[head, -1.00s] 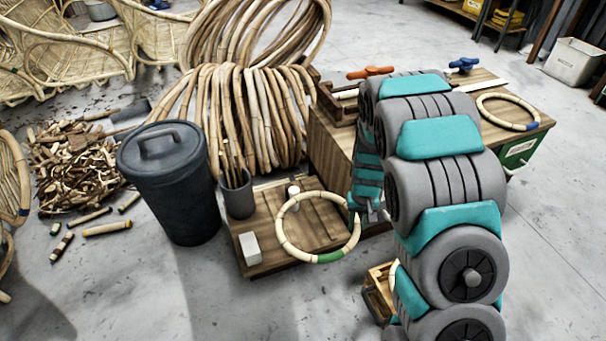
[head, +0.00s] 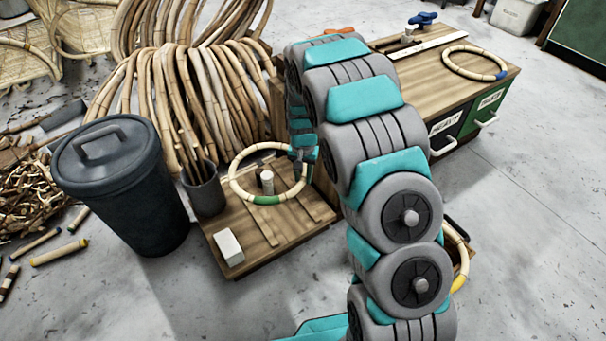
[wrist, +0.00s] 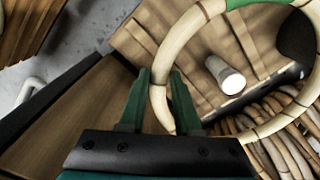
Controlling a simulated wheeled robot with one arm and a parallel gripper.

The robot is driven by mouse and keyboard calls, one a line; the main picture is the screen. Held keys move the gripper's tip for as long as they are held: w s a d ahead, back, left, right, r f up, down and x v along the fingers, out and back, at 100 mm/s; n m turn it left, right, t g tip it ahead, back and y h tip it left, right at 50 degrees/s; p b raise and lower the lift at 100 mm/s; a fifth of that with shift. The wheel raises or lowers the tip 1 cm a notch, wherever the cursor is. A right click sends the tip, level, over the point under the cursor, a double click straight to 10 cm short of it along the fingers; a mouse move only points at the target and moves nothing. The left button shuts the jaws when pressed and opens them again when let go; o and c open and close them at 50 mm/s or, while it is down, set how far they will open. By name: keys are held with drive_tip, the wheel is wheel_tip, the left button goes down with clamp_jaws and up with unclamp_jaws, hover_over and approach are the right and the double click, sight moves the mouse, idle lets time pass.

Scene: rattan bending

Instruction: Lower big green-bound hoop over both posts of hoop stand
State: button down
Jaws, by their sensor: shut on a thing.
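The big green-bound hoop (head: 234,178) is a pale rattan ring with a green wrap at its near side. My gripper (head: 303,156) is shut on its right side. In the wrist view the hoop (wrist: 182,36) passes between the fingers of my gripper (wrist: 160,85). The hoop appears held above the wooden stand board (head: 290,232). One pale, white-topped post (head: 267,181) shows inside the ring's outline; this post also shows inside it in the wrist view (wrist: 226,76). I cannot make out a second post. The exact gap between hoop and board is unclear.
A dark lidded bin (head: 125,190) and a grey pot of sticks (head: 204,190) stand left of the ring. A white block (head: 229,247) sits on the board's front corner. Bent rattan (head: 190,100) stands behind. A bench (head: 420,75) at right carries a blue-bound hoop (head: 475,76).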

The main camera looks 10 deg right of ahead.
sight(303, 205)
drive_tip(key=shift+f+b, duration=1)
drive_tip(key=shift+f, duration=4.8)
drive_tip(key=c, duration=0.5)
unclamp_jaws()
drive_tip(key=shift+r, duration=0.1)
